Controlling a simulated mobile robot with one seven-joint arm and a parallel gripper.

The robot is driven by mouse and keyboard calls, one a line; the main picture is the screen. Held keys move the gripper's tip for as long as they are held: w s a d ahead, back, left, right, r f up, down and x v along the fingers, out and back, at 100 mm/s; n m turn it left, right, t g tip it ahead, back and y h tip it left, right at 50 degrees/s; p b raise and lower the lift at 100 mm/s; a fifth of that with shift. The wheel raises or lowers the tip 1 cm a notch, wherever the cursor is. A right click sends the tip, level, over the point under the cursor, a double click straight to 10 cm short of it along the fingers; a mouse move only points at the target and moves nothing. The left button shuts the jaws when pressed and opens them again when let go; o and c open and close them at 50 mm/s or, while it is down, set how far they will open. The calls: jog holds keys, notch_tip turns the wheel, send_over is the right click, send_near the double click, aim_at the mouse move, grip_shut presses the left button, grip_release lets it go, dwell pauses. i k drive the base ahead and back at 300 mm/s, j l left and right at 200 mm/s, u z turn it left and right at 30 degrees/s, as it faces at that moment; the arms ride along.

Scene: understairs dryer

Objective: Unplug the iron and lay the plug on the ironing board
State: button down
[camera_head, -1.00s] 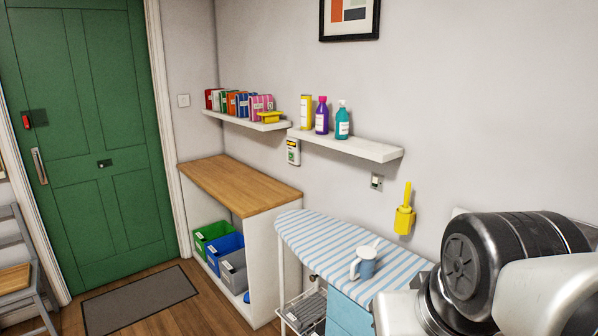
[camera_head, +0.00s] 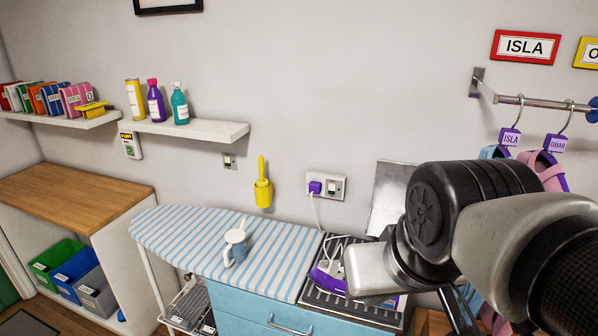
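A purple plug (camera_head: 315,188) sits in the left half of a white double wall socket (camera_head: 338,187). A white cord runs down from it toward the purple-and-white iron (camera_head: 328,283), which rests on a dark ribbed surface (camera_head: 313,295) right of the ironing board. My arm hides part of the iron. My arm fills the lower right, in front of the wall. My gripper cannot be made out.
A yellow brush in a holder (camera_head: 263,190) hangs left of the socket, above the board. A shelf (camera_head: 200,130) with bottles is higher left. Hangers with purple tags (camera_head: 510,138) hang from a rail at right. The board's left part is clear.

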aim_at(314, 186)
jog(key=i+j+z, duration=0.55)
jog(key=z, duration=0.2)
jog(key=i+j, duration=0.05)
